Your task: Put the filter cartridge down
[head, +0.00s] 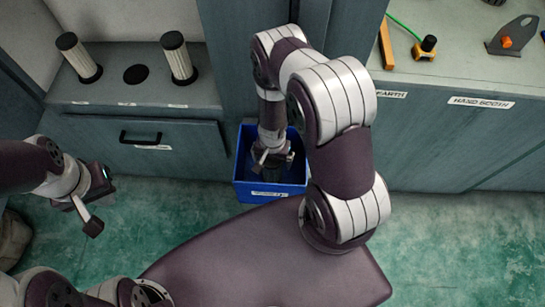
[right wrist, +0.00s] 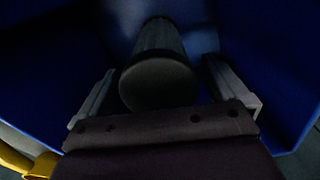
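A dark filter cartridge (right wrist: 158,72) lies inside the blue bin, its round black end towards my right wrist camera. My right gripper (right wrist: 165,95) is down in the bin with a finger on each side of the cartridge. The fingers stand apart, with a narrow gap on both sides. In the head view the blue bin (head: 270,192) stands on the floor against the cabinet, and my right gripper (head: 270,162) reaches into it; the cartridge is hidden there. My left gripper (head: 88,212) hangs empty over the floor at left; its finger opening is unclear.
Two pleated filter cartridges, left (head: 78,57) and right (head: 179,58), stand on the grey counter (head: 110,98) beside an empty dark round seat (head: 135,74). A right-hand worktop (head: 455,75) holds small parts. Green floor (head: 170,225) is free left of the bin.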

